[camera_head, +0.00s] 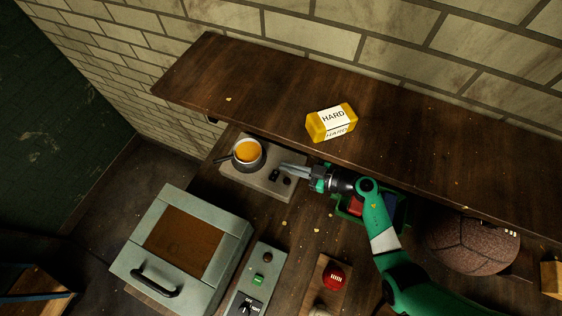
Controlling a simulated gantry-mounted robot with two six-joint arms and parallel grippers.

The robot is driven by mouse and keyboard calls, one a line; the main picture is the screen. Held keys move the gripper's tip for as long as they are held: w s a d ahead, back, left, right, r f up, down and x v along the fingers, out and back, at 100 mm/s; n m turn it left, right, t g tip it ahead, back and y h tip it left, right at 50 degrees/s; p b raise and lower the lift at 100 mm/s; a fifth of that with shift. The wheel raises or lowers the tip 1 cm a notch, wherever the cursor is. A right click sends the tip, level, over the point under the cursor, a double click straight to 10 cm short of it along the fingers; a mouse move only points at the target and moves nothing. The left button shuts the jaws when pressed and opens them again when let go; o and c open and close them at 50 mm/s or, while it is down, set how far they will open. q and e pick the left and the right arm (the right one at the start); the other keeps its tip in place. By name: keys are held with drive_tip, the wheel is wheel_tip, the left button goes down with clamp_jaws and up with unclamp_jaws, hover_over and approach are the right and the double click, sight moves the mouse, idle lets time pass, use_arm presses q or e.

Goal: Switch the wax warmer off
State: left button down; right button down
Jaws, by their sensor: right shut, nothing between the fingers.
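The wax warmer (261,187) is a flat grey unit on the bench under the shelf. A small pot of orange wax (248,150) sits at its left end, and small black controls (285,180) show near its right end. My right gripper (284,167) is shut and empty, reaching in from the right with its fingertips over the warmer, just above the controls. I cannot tell whether the tips touch the warmer. The switch's position is too small to read. My left gripper is not in view.
A wooden shelf (235,80) carrying a yellow box marked HARD (331,121) overhangs the warmer. A green tray (345,213) lies beside my right arm.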

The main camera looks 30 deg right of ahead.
drive_tip(key=p+v, duration=0.1)
drive_tip(key=v, duration=0.6)
drive_tip(key=shift+s+d+p, duration=0.2)
drive_tip(key=shift+p, duration=0.15)
drive_tip(key=shift+f, duration=0.1)
